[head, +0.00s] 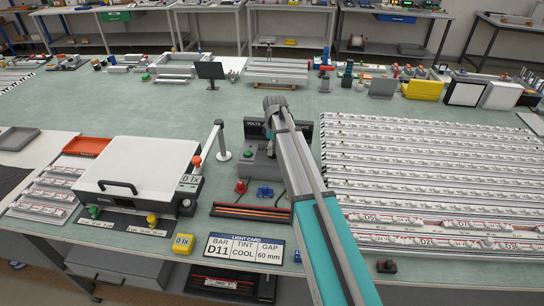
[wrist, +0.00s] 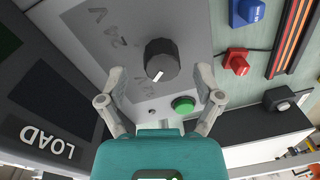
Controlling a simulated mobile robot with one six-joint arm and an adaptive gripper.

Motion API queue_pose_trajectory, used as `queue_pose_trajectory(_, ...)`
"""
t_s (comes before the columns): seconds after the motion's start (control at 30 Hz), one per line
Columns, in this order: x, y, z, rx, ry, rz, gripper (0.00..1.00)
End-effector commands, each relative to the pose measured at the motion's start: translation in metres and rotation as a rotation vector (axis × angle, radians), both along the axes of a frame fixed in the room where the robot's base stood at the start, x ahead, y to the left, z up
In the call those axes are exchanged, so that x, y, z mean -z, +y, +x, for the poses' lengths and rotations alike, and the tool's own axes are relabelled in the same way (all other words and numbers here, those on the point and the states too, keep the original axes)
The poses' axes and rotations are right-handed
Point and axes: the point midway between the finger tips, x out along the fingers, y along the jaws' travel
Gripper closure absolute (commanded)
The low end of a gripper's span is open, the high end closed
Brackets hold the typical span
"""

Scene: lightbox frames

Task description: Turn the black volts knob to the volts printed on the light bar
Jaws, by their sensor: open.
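The black volts knob (wrist: 161,60) stands on a grey panel face (wrist: 190,25) in the wrist view. Its white mark points down and slightly left in that picture. My gripper (wrist: 160,73) is open, one finger on each side of the knob, with gaps on both sides.
A green button (wrist: 183,105) sits below the knob. A red block (wrist: 236,62) and a blue block (wrist: 247,11) lie beside the panel. A light card (head: 245,247) reads D11, COOL, 60 mm. A white-lidded box (head: 140,165) stands at left.

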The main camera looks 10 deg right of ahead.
Motion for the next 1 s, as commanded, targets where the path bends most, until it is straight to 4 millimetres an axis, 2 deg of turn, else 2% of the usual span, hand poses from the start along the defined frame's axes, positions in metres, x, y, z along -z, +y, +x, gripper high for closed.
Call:
queue_pose_trajectory(0.03, 0.007, 0.0, 0.0, 0.0, 0.0, 0.0, 0.16)
queue_pose_trajectory(0.23, 0.016, 0.0, -0.001, 0.0, 0.0, 0.0, 0.16)
queue_pose_trajectory(0.73, 0.019, 0.0, -0.001, 0.0, 0.0, 0.0, 0.16)
queue_pose_trajectory(0.77, 0.019, 0.0, -0.001, 0.001, 0.0, 0.0, 0.2)
queue_pose_trajectory(1.0, 0.019, 0.0, -0.001, 0.001, 0.0, 0.0, 0.64)
